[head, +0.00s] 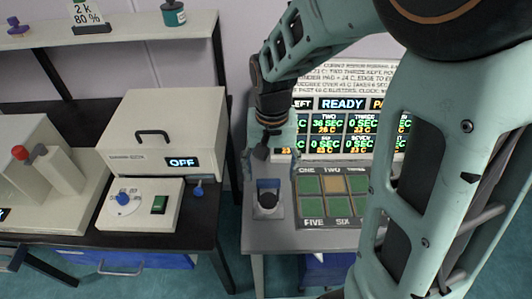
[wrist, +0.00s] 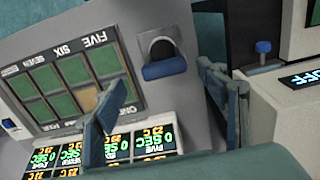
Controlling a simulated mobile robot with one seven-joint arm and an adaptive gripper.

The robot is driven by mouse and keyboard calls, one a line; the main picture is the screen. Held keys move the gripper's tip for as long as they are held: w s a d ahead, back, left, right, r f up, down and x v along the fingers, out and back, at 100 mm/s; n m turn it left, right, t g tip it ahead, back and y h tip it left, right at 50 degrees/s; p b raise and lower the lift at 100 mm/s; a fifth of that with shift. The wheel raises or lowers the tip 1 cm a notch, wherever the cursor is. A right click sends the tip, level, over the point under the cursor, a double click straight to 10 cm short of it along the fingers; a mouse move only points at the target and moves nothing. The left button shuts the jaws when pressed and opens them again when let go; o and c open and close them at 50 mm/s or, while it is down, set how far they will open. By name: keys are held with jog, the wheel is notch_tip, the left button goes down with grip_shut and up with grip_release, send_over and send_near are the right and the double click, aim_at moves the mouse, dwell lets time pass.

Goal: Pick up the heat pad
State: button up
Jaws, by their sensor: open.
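A small blue piece with a dark round top (head: 267,199) sits on a pale square plate at the left end of the grey bench; it may be the heat pad, but I cannot tell for sure. In the wrist view the blue piece (wrist: 164,67) lies beyond the gap between my fingers, at the edge of the pale plate. My gripper (head: 262,150) hangs above and behind it in the head view, partly hidden by my arm. In the wrist view my gripper (wrist: 164,98) has its blue-grey fingers wide apart with nothing between them.
A board of green and tan squares (head: 332,196) lies right of the blue piece. A display panel reading READY (head: 342,104) stands behind. A white box reading OFF (head: 165,135) stands on the dark table to the left, across a gap.

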aim_at(268, 181)
jog(key=shift+a+f, duration=0.15)
jog(key=shift+f, duration=1)
jog(key=shift+a+f, duration=0.1)
jog(key=shift+f, duration=1.05)
grip_shut()
jog(key=shift+w+r, duration=0.1)
jog(key=shift+w, duration=0.05)
